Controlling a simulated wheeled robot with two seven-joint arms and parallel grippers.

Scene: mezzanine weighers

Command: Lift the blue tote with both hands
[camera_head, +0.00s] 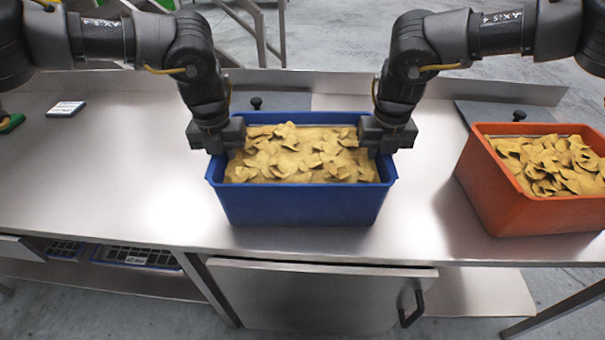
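The blue tote (303,207) stands on the steel counter near its front edge, filled with yellow chips (300,155). My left gripper (217,140) is at the tote's left side wall, reaching over its rim. My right gripper (387,137) is at the right side wall in the same way. Both point downward. The fingertips are hidden behind the gripper bodies and the rim, so I cannot tell whether either is closed on the wall. The tote looks level, and I see no clear gap under it.
An orange tote (520,205) of similar chips stands to the right on the steel counter (110,170). A small white-topped block (66,109) lies at the left. The counter left of the blue tote is mostly clear. A cabinet door (310,295) with a black handle is below.

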